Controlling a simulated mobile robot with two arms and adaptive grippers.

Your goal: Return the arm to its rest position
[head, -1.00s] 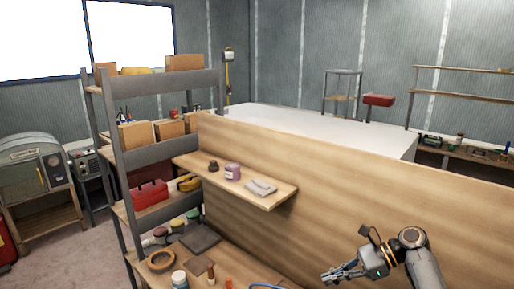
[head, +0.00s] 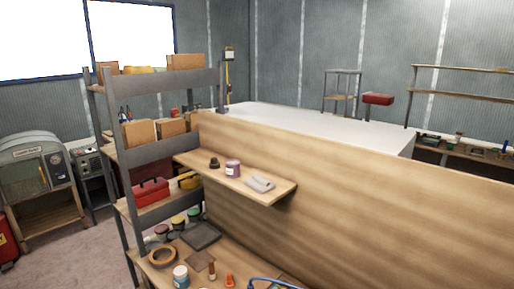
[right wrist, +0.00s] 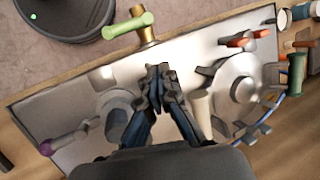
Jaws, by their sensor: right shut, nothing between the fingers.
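My right gripper (right wrist: 160,76) shows in the right wrist view with its fingers together and nothing between them. It is above a grey metal panel (right wrist: 65,118) on a wooden bench. In the head view neither arm nor gripper is in view. My left gripper is in no view.
A wooden shelf (head: 270,190) holds a purple jar (head: 232,168) and a grey cloth (head: 261,184). A tape roll (head: 162,255) lies lower.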

